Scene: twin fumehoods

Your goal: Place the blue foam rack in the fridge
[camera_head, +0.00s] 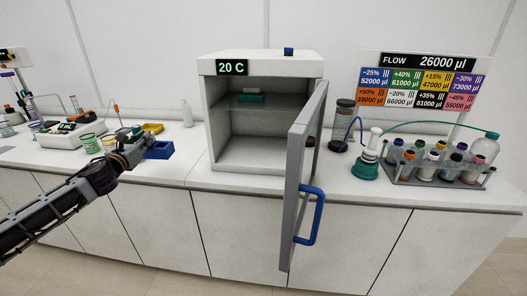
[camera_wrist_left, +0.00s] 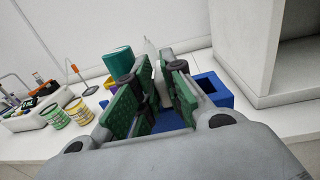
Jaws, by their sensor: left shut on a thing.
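The blue foam rack (camera_head: 159,150) is held at the tip of my left gripper (camera_head: 138,148), above the counter's front edge and to the left of the fridge. In the left wrist view the blue rack (camera_wrist_left: 214,90) shows behind and between the green-padded fingers of my left gripper (camera_wrist_left: 152,100), which is shut on it. The fridge (camera_head: 222,138) is a white box with a "20 C" display. Its grey door (camera_head: 300,165) with a blue handle stands open toward the front. A small green item (camera_head: 250,98) lies on its upper shelf. My right gripper is out of view.
The open door juts out past the counter edge on the fridge's right. A bottle rack (camera_head: 440,178) and a green-based flask (camera_head: 365,167) stand to the right. The fridge's lower space looks empty.

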